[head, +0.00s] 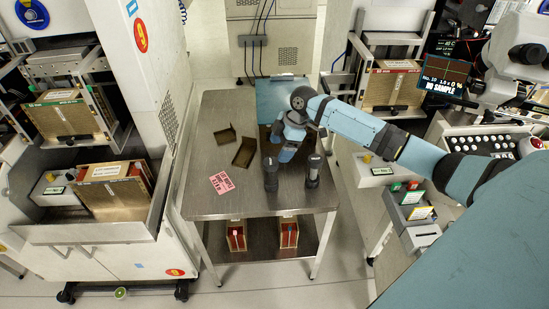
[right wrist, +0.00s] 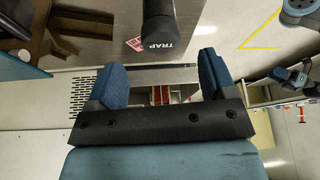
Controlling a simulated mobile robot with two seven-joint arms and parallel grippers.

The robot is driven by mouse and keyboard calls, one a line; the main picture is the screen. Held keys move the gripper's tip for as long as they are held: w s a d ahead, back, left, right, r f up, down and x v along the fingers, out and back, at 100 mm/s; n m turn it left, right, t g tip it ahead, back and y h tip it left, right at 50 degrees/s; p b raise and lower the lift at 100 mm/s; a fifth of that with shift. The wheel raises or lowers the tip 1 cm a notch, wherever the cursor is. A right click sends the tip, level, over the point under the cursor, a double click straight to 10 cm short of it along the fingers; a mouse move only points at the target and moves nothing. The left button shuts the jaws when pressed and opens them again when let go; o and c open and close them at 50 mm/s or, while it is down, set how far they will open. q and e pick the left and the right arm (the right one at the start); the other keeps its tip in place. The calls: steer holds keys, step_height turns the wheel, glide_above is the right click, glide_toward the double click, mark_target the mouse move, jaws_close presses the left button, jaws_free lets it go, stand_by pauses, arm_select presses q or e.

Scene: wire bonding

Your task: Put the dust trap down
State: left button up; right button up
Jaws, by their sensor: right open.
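The dust trap (right wrist: 159,28) shows in the right wrist view as a dark cylinder with the word TRAP on its end, just beyond my fingertips. My right gripper (right wrist: 162,76) is open there, with nothing between its two blue fingers. In the head view my right gripper (head: 284,154) is over the right part of the steel table (head: 240,204). Two dark cylinders, one on the left (head: 271,175) and one on the right (head: 313,172), stand near it; I cannot tell which is the labelled trap.
A pink card (head: 222,182) and two brown open trays, one small (head: 225,135) and one larger (head: 244,153), lie on the table's left half. Two red boxes (head: 236,238) (head: 289,235) stand on the lower shelf.

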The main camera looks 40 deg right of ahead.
steer(key=v, duration=0.5)
stand_by(0.5)
